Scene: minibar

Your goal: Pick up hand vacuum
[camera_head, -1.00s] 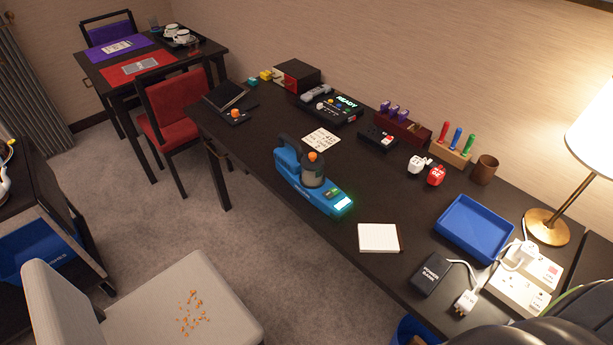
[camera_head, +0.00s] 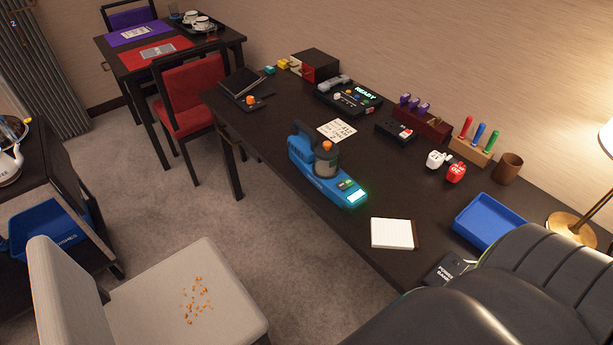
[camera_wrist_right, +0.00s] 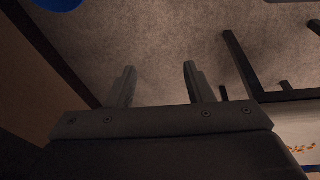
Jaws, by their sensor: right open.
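The blue hand vacuum (camera_head: 325,180) lies on the dark desk near its front edge. It has a blue handle at its left end, a grey cup with an orange knob on top and a lit green display at its right end. My right gripper (camera_wrist_right: 160,82) shows in the right wrist view with its two fingers apart and nothing between them. Carpet and dark furniture legs lie beyond it, and the vacuum is not in that view. My left gripper is not in view. A dark arm part of mine covers the head view's lower right.
A white notepad (camera_head: 392,233) and a blue tray (camera_head: 487,220) lie right of the vacuum. A paper card (camera_head: 337,130) and a control box (camera_head: 348,97) lie behind it. A pale chair (camera_head: 185,295) with orange crumbs stands in front on the carpet.

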